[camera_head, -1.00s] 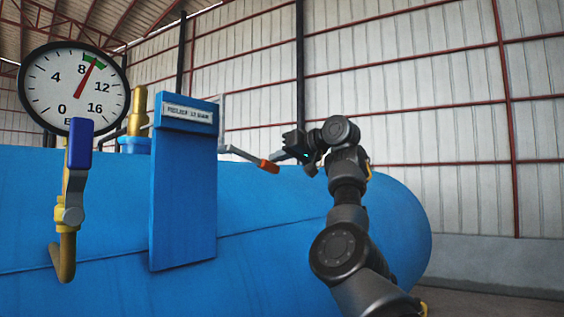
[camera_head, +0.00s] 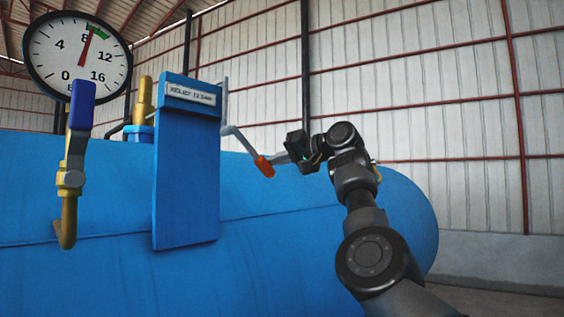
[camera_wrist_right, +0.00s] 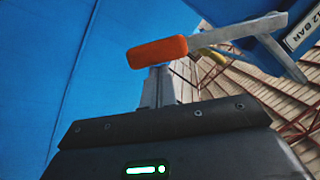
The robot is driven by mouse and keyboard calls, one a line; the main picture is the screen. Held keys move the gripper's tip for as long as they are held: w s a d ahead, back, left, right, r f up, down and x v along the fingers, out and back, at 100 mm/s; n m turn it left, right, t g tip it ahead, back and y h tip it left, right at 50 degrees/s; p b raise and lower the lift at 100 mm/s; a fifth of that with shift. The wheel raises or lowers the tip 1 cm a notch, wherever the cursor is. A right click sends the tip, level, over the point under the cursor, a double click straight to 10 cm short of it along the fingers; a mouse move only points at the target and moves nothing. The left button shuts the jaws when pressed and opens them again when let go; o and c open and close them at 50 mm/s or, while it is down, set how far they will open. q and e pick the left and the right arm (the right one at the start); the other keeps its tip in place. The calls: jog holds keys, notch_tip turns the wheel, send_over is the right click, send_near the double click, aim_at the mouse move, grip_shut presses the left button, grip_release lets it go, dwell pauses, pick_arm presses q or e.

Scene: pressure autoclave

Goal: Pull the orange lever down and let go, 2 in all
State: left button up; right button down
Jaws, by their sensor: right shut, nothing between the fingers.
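The orange lever grip (camera_head: 264,166) is at the end of a grey bent arm (camera_head: 240,142) on the right side of the blue relief post, and it slopes down to the right. My right gripper (camera_head: 283,159) comes in from the right, with its fingers shut and empty, the tips at the grip. In the right wrist view the orange grip (camera_wrist_right: 157,52) lies across the tips of the shut fingers (camera_wrist_right: 158,80), not between them. They look to be touching it. My left gripper is not in view.
The blue post (camera_head: 187,165) with a label stands before a large blue tank (camera_head: 290,225). At left are a round gauge (camera_head: 60,55), its red needle by the green mark, and a blue-handled yellow valve (camera_head: 80,115). Free air lies right of my arm.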

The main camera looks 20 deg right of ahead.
jog(key=shift+a+f, duration=0.1)
jog(key=shift+f, duration=0.25)
jog(key=s+d+r+b, duration=0.1)
jog(key=s+d+r, duration=0.4)
jog(key=d, duration=0.3)
jog(key=shift+s+d+r, duration=0.3)
jog(key=shift+s, duration=0.5)
dwell(1.1)
